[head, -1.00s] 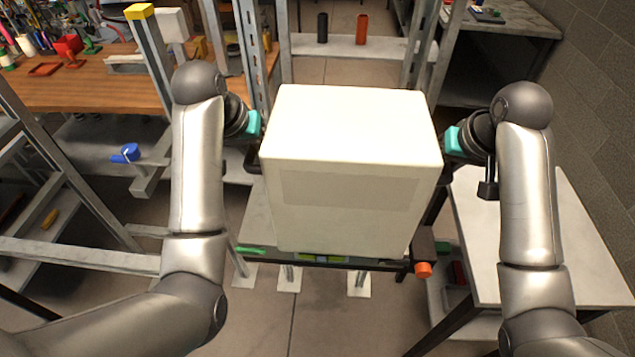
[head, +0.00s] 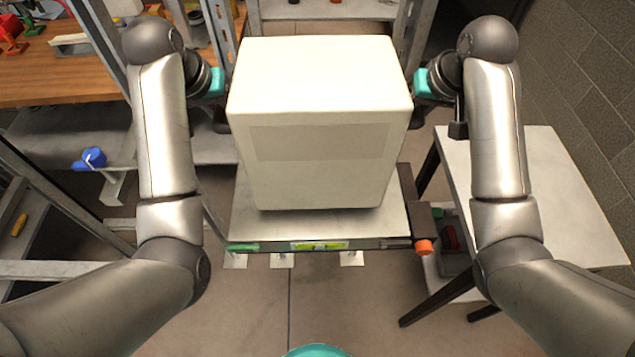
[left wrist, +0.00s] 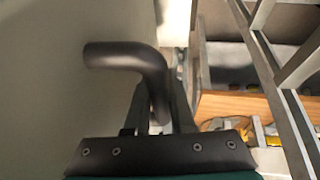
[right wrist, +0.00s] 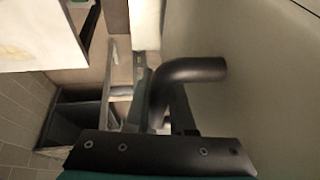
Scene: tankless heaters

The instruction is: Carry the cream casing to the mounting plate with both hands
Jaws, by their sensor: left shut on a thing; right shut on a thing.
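The cream casing (head: 320,180) is a large upright box in the middle of the head view. My left gripper (left wrist: 160,102) is shut on a dark bent handle (left wrist: 125,52) on the casing's left side. My right gripper (right wrist: 167,102) is shut on the matching handle (right wrist: 192,72) on the right side. Below the casing shows a flat pale grey plate (head: 300,226). I cannot tell whether this is the mounting plate, or whether the casing touches it. The casing hides the plate's middle and far part.
A pale table (head: 560,205) stands at the right, metal uprights (head: 222,40) behind, and a wooden bench (head: 55,75) at the left. A blue-handled part (head: 92,158) sticks out at left.

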